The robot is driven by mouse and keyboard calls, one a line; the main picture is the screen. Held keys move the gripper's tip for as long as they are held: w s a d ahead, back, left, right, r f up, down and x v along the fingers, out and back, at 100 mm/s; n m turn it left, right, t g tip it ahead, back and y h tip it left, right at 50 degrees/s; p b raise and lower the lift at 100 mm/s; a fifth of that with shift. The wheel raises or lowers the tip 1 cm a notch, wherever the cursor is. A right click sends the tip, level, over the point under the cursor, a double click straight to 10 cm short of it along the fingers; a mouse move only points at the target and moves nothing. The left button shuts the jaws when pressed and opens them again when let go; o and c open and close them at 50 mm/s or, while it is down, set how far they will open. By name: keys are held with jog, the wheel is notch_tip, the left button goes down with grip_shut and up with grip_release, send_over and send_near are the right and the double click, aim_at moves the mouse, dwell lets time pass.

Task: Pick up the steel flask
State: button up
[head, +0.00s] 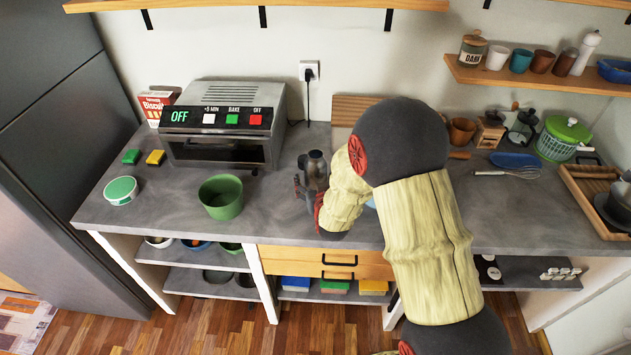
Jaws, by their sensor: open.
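The steel flask (317,166) stands upright on the grey counter, in front of the wall and just right of the toaster oven. It is dark grey with a narrower top. My gripper (308,188) is open and low over the counter, right at the flask. One dark finger shows at the flask's left side. The flask's lower part is partly covered by my gripper and wrist. I cannot tell whether the fingers touch it or whether it lies fully between them.
A toaster oven (222,122) and a green pot (221,197) stand to the left. My arm hides part of the counter right of the flask. A blue dish (513,160), a whisk (512,173) and a green spinner (563,139) lie further right. The counter's front edge is close.

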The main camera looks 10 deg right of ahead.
jog(key=shift+c, duration=0.3)
jog(key=c, duration=1.7)
jog(key=shift+r, duration=0.1)
jog(key=shift+c, duration=0.2)
